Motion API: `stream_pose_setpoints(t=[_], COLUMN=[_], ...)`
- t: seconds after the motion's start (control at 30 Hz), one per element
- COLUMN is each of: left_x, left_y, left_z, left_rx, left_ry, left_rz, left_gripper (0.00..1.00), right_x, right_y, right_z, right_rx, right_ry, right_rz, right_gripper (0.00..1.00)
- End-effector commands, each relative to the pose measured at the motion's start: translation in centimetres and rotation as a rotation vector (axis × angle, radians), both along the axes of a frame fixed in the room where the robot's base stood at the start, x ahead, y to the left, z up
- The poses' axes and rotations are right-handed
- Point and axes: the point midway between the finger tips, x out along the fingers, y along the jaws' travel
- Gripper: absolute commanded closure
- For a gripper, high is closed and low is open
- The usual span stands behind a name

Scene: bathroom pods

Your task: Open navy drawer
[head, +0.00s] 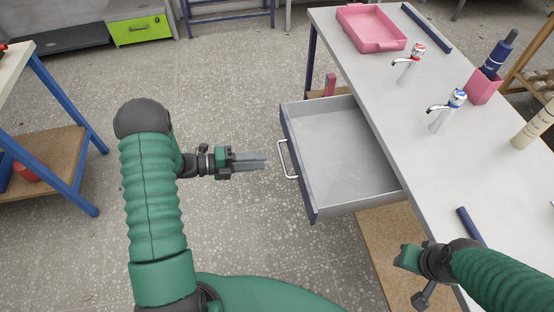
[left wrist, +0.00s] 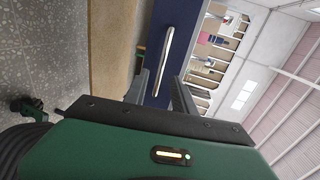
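The navy drawer (head: 297,165) is pulled well out from under the white counter, and its grey inside looks empty. Its silver handle (head: 287,158) is on the navy front, facing left. My left gripper (head: 265,161) is just left of the handle, pointing at it, apart from it and empty. In the left wrist view the handle (left wrist: 166,60) lies ahead, between the two spread fingers (left wrist: 160,92), against the navy front (left wrist: 180,45). My right gripper (head: 410,275) is low at the right, by the counter's front edge; its fingers are hard to make out.
The white counter (head: 400,85) carries a pink tray (head: 371,28), two taps, a pink cup (head: 482,87) with a dark blue bottle and a beige bottle (head: 535,125). A blue-legged table (head: 65,135) stands at the left. Floor around my left arm is clear.

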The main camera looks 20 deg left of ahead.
Motion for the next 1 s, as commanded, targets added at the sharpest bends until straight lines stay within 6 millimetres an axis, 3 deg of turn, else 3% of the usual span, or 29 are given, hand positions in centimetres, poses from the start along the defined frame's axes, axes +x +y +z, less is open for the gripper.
stream_pose_setpoints(t=[0.2, 0.47, 0.87, 0.93, 1.0], left_x=[-3.4, -4.9, -4.8, -4.0, -1.4], left_y=[4.7, 6.8, 6.8, 6.7, 6.6], left_z=[1.1, 1.6, 1.7, 2.1, 3.3], left_rx=[0.0, 0.0, 0.0, 0.012, 0.041], left_ry=[0.001, 0.002, 0.003, 0.016, 0.059], left_rz=[0.001, -0.001, 0.0, 0.024, 0.107], left_gripper=[0.68, 0.68, 0.68, 0.68, 0.68], right_x=[0.0, 0.0, 0.0, 0.0, 0.0], right_y=[0.0, 0.0, 0.0, 0.0, 0.0], right_z=[0.1, 0.1, 0.1, 0.5, 1.2], right_rx=[0.0, 0.0, 0.0, 0.0, 0.0], right_ry=[0.0, 0.0, 0.0, 0.0, 0.0], right_rz=[0.0, 0.0, 0.0, 0.0, 0.0], right_gripper=[0.64, 0.64, 0.64, 0.64, 0.64])
